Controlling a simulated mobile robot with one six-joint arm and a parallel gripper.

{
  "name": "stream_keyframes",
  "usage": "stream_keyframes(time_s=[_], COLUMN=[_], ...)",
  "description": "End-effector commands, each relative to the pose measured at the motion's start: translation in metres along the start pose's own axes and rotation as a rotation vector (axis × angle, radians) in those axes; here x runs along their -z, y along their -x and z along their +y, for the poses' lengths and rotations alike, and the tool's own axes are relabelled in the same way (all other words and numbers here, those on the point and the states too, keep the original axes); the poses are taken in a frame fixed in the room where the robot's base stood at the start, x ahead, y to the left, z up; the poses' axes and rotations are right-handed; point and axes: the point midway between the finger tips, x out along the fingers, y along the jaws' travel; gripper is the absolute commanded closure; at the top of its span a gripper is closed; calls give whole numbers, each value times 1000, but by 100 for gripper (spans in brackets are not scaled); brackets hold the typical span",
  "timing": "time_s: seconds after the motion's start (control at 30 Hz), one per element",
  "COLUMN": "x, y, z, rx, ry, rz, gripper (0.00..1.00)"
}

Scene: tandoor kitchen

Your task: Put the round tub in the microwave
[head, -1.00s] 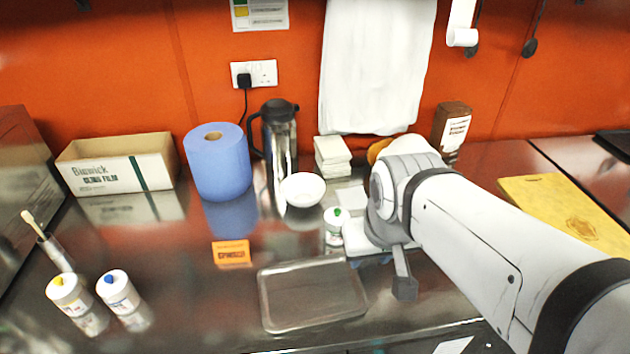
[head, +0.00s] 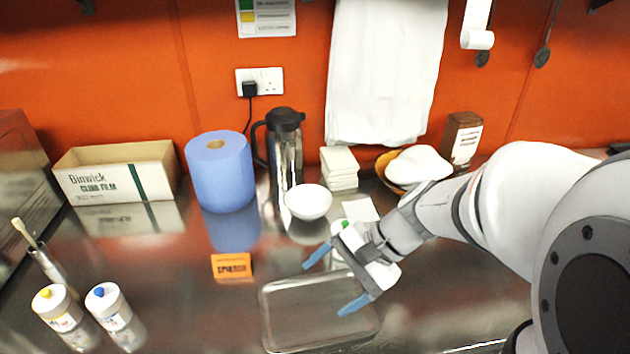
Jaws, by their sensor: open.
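No thing is plainly marked as the round tub; a round white bowl-like vessel (head: 308,202) stands upright on the steel counter in front of the steel flask. No microwave door or cavity shows; a dark metal-sided box (head: 24,165) is cut off at the left edge, and I cannot tell whether it is the microwave. My gripper (head: 336,280) is open and empty, its blue fingertips spread above the clear rectangular tray (head: 268,315). It is in front of the white vessel and a little to its right, apart from it.
A cling film box (head: 115,178), blue paper roll (head: 220,175), flask (head: 284,150) and white stack (head: 340,168) line the back. An orange sign (head: 232,267) and capped bottles (head: 110,305) stand left. A green-capped bottle is mostly hidden behind my gripper. The front-left centre counter is clear.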

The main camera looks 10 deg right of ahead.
Motion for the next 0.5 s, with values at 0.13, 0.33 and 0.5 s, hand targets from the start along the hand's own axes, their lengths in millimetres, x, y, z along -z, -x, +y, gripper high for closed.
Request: stream_keyframes(time_s=[0.13, 0.33, 0.5], x=[44, 130, 193], y=[-24, -13, 4], z=[-24, -46, -39], rx=[293, 717, 983], ry=[-378, -798, -1007], rz=[-187, -363, -430], gripper=[12, 12, 12])
